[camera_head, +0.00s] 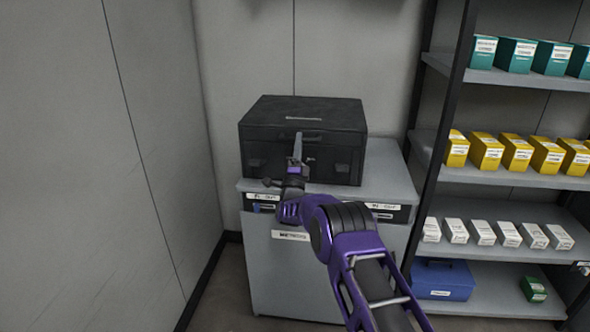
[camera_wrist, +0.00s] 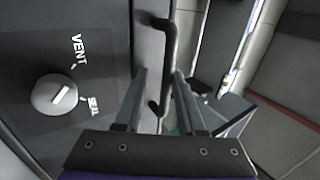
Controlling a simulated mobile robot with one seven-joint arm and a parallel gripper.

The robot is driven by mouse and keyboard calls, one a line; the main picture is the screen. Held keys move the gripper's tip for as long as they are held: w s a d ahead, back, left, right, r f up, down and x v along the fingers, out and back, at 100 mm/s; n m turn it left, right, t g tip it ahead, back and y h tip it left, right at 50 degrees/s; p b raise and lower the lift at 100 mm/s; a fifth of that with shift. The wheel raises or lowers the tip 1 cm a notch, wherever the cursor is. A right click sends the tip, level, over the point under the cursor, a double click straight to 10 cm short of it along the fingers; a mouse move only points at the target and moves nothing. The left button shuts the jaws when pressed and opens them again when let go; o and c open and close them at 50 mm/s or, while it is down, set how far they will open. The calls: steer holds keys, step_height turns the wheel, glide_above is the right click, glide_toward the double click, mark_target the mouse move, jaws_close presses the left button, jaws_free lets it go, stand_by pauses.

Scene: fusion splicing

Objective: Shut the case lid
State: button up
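The black case (camera_head: 340,158) stands on a grey cabinet in the head view. Its lid (camera_head: 335,108) lies flat on top, and I see no clear gap under it from here. My gripper (camera_head: 298,140) is at the case's front, near the handle (camera_head: 318,135). In the wrist view the dark handle (camera_wrist: 170,45) runs between the two fingers of my gripper (camera_wrist: 160,75), which are apart. I cannot tell whether they touch it. A round knob (camera_wrist: 55,95) beside the words VENT and SEAL shows on the case's dark panel.
The grey cabinet (camera_head: 280,270) has labelled drawers under its top, partly hidden by my arm. A shelf rack (camera_head: 500,180) at the right holds green, yellow and white boxes and a blue case (camera_head: 442,280). A grey wall (camera_head: 100,160) stands close on the left.

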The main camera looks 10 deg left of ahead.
steer(key=v, duration=1.6)
steer(key=shift+s+p, duration=0.3)
steer(key=shift+p, duration=0.15)
